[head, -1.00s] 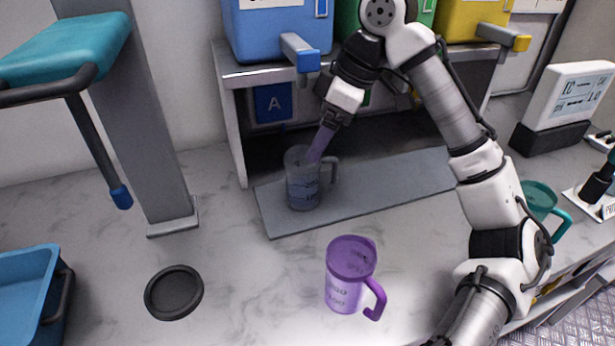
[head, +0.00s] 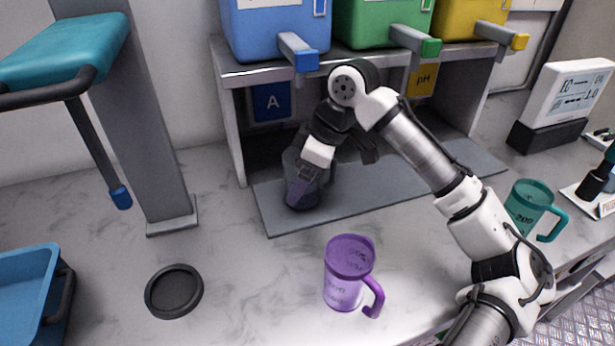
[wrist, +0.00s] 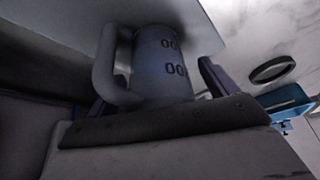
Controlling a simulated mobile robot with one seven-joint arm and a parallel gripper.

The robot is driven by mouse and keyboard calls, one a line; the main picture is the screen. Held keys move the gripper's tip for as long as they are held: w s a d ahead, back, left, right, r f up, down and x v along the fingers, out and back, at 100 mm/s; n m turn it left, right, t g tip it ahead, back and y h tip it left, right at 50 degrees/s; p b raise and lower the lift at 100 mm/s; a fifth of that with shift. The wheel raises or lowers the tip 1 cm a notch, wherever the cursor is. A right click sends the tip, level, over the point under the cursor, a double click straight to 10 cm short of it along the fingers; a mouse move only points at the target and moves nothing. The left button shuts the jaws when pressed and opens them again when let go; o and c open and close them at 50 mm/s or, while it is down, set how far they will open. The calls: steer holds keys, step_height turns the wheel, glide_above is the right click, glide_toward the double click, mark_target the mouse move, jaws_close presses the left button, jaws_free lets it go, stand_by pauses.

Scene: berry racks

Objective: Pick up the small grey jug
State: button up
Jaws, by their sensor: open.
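The small grey jug (head: 291,163) stands on the grey mat under the blue tank, mostly hidden behind my gripper in the head view. In the wrist view the jug (wrist: 163,68) shows with printed marks on its side and its handle at the left. My gripper (head: 299,190) is open and comes down over the jug. In the wrist view one finger (wrist: 211,78) is at the jug's right and the other, partly hidden, is at its left near the handle. I cannot tell whether either finger touches it.
A purple jug (head: 345,285) stands in front of the mat (head: 275,217). A teal jug (head: 527,207) is at the right. Blue (head: 262,35), green (head: 372,25) and yellow tanks with taps sit on the shelf above. A black ring (head: 174,291) and blue bin (head: 25,285) are at left.

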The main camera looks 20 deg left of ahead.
steer(key=shift+c, duration=0.2)
steer(key=c, duration=1.2)
steer(key=shift+r, duration=0.15)
